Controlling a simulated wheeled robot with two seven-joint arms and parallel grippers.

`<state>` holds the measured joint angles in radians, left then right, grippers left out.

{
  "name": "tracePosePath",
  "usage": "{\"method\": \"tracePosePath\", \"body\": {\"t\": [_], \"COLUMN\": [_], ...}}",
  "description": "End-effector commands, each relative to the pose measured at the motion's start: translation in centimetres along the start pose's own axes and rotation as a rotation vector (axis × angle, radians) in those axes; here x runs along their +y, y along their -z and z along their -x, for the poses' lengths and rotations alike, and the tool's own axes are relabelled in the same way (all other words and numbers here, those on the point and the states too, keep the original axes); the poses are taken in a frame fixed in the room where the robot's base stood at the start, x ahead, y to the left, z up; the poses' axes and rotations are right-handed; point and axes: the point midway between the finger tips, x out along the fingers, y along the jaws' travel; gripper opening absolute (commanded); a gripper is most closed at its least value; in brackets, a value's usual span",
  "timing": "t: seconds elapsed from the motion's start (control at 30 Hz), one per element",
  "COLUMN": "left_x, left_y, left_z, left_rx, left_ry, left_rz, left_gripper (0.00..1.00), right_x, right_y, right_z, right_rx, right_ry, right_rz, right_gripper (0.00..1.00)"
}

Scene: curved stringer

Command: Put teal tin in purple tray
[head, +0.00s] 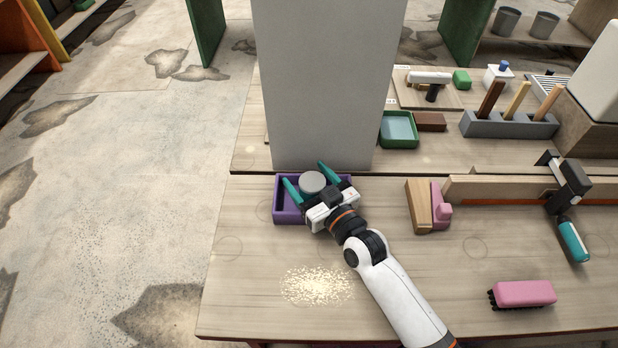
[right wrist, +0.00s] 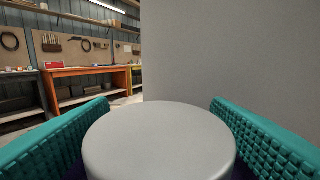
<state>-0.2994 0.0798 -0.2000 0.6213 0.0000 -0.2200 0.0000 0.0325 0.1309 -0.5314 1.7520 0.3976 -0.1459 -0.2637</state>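A round tin with a flat grey top (head: 312,182) stands upright within the outline of the purple tray (head: 290,217), at the table's back left. Its side is hidden, so I cannot see any teal on it. My right gripper (head: 307,174) reaches over the tray with its teal fingers either side of the tin. The fingers look open, with narrow gaps to the tin. The grey top (right wrist: 160,140) also fills the lower middle of the right wrist view, between the fingers. I cannot see the tin's base touching the tray floor. My left gripper is not in view.
A tall grey panel (head: 322,80) rises right behind the tray. A wood-and-pink block (head: 428,206), a clamped wooden board (head: 500,190) and a pink brush (head: 524,294) lie to the right. Pale shavings (head: 317,285) lie in front. A green tray (head: 398,130) is farther back.

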Motion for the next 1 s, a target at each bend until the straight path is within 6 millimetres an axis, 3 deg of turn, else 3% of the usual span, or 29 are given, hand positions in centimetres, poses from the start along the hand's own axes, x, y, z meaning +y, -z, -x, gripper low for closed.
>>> {"method": "tracePosePath", "body": {"t": [0.37, 0.8, 1.0], "left_x": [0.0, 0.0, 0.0], "left_y": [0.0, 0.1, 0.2], "left_z": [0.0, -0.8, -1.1], "left_rx": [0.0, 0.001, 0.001], "left_ry": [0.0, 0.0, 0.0], "left_rz": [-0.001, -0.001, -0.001], "left_gripper": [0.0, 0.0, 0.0], "right_x": [0.0, 0.1, 0.0], "right_y": [0.0, 0.0, -0.1], "right_z": [0.8, 9.5, 11.7], "right_rx": [0.002, 0.004, 0.001], "right_ry": [0.0, -0.002, -0.001], "right_rz": [0.0, 0.0, 0.0], "right_gripper": [0.72, 0.72, 0.72]}}
